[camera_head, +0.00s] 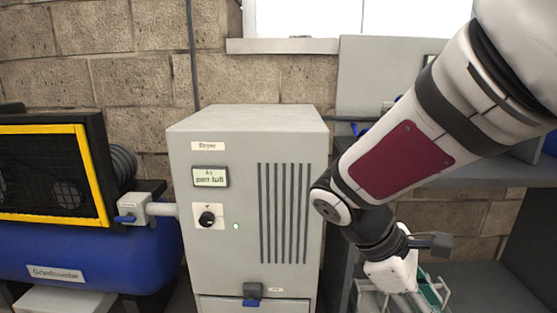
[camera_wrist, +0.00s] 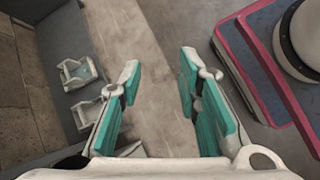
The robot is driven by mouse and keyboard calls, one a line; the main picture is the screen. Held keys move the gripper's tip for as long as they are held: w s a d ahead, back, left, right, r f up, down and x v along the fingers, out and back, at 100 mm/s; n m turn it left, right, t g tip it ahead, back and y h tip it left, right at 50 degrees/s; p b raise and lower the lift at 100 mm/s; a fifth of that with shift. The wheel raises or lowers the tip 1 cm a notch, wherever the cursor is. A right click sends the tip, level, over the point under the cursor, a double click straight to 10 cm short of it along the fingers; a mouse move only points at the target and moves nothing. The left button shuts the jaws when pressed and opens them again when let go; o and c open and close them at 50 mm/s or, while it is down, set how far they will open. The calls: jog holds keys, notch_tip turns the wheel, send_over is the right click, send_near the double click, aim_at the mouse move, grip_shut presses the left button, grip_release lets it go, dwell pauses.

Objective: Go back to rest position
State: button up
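My gripper (camera_wrist: 160,95) shows in the wrist view with its two teal-padded fingers spread apart and nothing between them. Bare floor shows beyond the gap. In the head view my white arm with a dark red panel reaches down from the upper right. The gripper end is low at the right, in front of the grey shelving and right of the dryer cabinet (camera_head: 240,200). Its fingers are mostly cut off by the lower picture edge there.
A blue compressor-like tank (camera_head: 120,262) with a yellow-framed black unit (camera_head: 45,175) stands left of the dryer. A grey bench (camera_head: 470,180) is behind my arm. In the wrist view, two small pale brackets (camera_wrist: 78,72) lie at the left.

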jog(key=s+a+r+m+t+y, duration=0.1)
jog(key=s+a+r+m+y, duration=0.1)
jog(key=s+m+y, duration=0.5)
jog(key=s+a+r+m+t+y, duration=0.15)
jog(key=s+m, duration=0.35)
jog(key=s, duration=0.7)
notch_tip(320, 180, up, 35)
jog(key=t+p, duration=0.3)
jog(key=p, duration=2.9)
jog(key=shift+w+h, duration=0.25)
jog(key=shift+h, duration=0.2)
jog(key=shift+a+f+t, duration=0.1)
jog(key=shift+t, duration=0.15)
